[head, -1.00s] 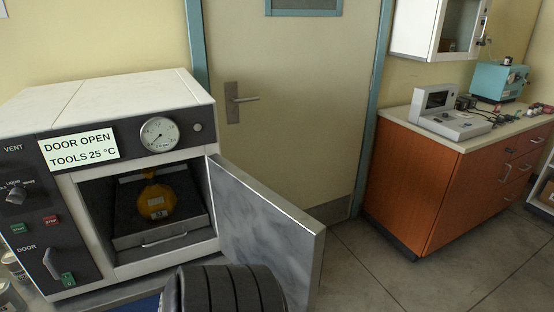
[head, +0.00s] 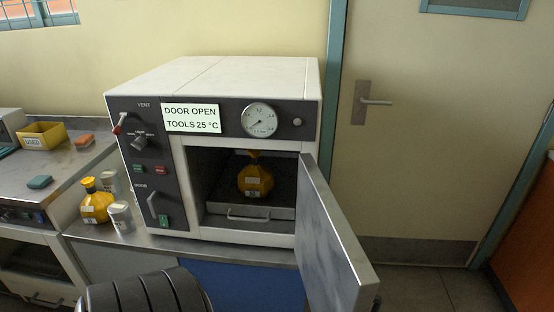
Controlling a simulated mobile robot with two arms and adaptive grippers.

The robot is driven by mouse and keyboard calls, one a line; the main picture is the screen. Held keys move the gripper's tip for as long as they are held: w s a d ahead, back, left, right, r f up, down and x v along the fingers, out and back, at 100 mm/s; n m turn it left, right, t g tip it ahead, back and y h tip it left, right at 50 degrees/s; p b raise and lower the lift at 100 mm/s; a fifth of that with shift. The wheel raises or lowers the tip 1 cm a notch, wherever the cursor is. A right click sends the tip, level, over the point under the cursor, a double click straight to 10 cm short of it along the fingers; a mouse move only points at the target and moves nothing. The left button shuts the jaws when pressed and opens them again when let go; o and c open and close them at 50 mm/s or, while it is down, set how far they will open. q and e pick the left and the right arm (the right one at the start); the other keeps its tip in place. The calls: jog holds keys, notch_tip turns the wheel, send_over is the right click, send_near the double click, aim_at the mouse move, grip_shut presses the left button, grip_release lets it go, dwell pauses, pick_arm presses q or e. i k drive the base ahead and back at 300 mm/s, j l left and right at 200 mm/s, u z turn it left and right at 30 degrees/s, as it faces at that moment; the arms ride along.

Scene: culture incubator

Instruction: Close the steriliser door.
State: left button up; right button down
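The steriliser (head: 215,76) stands on a metal bench, a white box with a dark front panel. Its door (head: 335,240) hangs open, hinged at the right of the opening and swung out toward me. A door lever (head: 153,206) is on the left panel. Neither gripper shows. A dark ribbed part of mine fills the bottom left.
Left of the steriliser stand a yellow flask-like item (head: 96,205) and small metal containers (head: 121,217). A side bench (head: 75,165) holds a yellow "USED" bin (head: 42,136). A room door (head: 425,150) is behind at right. Floor shows at lower right.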

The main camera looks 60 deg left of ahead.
aim_at(338, 275)
jog(key=i+u, duration=0.15)
jog(key=u, duration=0.3)
jog(key=i+l+u, duration=0.1)
jog(key=u, duration=0.35)
jog(key=i+l+u, duration=0.1)
jog(key=l+u, duration=0.15)
jog(key=u, duration=0.2)
jog(key=i+l+u, duration=0.1)
jog(key=u, duration=0.35)
jog(key=l+u, duration=0.45)
jog(key=j, duration=0.1)
